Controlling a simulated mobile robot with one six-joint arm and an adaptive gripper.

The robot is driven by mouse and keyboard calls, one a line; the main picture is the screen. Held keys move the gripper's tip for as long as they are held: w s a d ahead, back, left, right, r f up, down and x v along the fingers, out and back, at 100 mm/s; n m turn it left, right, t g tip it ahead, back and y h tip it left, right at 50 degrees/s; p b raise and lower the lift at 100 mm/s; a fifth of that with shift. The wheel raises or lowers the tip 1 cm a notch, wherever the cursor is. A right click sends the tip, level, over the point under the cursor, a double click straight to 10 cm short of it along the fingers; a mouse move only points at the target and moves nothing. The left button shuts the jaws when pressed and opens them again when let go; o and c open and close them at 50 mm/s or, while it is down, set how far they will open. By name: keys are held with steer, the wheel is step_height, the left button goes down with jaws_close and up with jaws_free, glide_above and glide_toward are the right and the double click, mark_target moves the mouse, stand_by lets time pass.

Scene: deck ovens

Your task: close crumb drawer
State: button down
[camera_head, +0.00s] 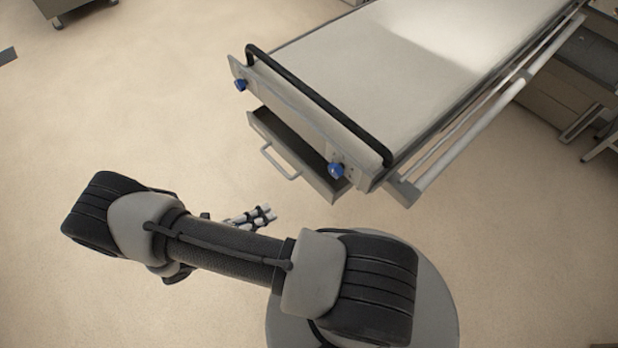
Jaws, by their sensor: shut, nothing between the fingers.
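The crumb drawer (325,187) is a grey metal drawer at the near end of a long machine with a pale flat top. It stands partly pulled out below the end panel, and its inside shows dark. A pale bar handle (276,161) sticks out from its front. My gripper (268,213) is shut and empty. It shows above my arm, lower in the picture than the drawer handle and apart from it. My arm hides part of the gripper.
The machine's end panel carries a black bar (318,107) and two blue knobs (240,85). A pale rail (490,112) runs along its right side. Grey equipment (570,85) stands at the right.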

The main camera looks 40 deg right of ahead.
steer(key=n+t+h, duration=0.2)
glide_toward(310, 180)
steer(key=d, duration=0.3)
steer(key=d+b, duration=0.1)
steer(key=d, duration=0.3)
steer(key=shift+w+r, duration=0.15)
steer(key=shift+r, duration=0.1)
